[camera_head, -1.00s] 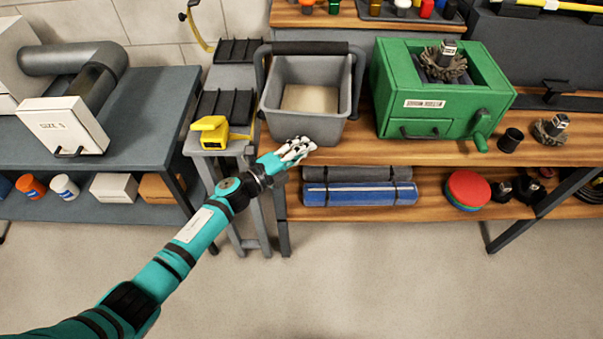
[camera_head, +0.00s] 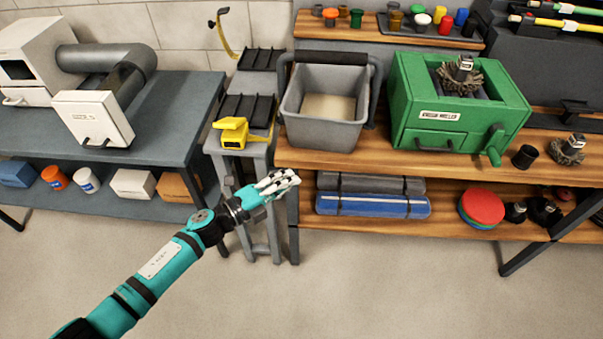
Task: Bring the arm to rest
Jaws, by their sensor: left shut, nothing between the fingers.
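My left arm comes in from the lower left, its teal links reaching up toward the middle. My left gripper (camera_head: 287,180) is shut and empty. In the picture it lies in front of the wooden bench's left end, below the grey bucket (camera_head: 325,107). It does not appear to touch anything. My right gripper is not in view.
A grey stand (camera_head: 235,157) carries a yellow tool (camera_head: 234,132). The floor (camera_head: 400,290) in front is clear.

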